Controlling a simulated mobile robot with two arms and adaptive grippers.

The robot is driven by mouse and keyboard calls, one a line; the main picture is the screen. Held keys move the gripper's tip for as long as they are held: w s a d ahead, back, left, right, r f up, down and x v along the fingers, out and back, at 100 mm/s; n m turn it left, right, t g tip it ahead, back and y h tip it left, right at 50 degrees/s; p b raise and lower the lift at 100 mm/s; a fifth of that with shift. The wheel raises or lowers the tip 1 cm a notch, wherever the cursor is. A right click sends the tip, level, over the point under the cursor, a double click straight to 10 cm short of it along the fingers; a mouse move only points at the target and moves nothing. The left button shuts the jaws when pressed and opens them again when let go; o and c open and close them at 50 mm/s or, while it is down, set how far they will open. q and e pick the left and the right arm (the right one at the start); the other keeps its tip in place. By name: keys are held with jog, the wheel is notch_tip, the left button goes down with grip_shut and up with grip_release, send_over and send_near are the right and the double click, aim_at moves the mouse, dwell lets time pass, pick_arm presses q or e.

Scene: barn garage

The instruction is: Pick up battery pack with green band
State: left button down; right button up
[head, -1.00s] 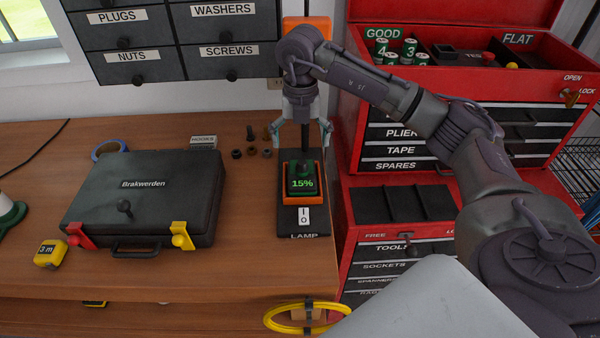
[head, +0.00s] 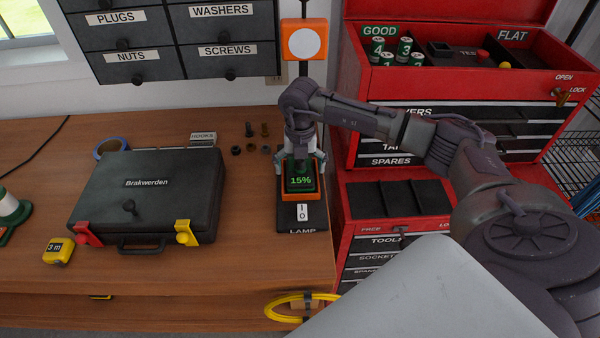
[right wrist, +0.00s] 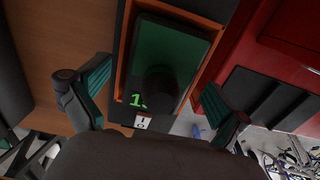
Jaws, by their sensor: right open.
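The battery pack (head: 300,183) sits in an orange-rimmed dock on the black lamp base (head: 290,222), with 15% in green on its front. In the right wrist view its green top (right wrist: 165,58) and a dark knob on it (right wrist: 160,88) lie between my fingers. My right gripper (head: 302,163) points down over the pack, open, one finger on each side. In the right wrist view the gripper (right wrist: 157,84) holds nothing, and I cannot tell whether a finger touches the dock. My left gripper is not in view.
A black Brakwerden case (head: 148,198) lies left of the lamp, with loose bolts and nuts (head: 251,142) behind. The red tool cabinet (head: 400,165) stands close on the right; numbered green cells (head: 404,48) sit in its GOOD section. An orange lamp head (head: 304,40) rises behind my gripper.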

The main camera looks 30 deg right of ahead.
jog(key=c, duration=1.5)
jog(key=shift+c, duration=0.3)
jog(key=shift+w+r, duration=0.1)
jog(key=shift+r, duration=0.1)
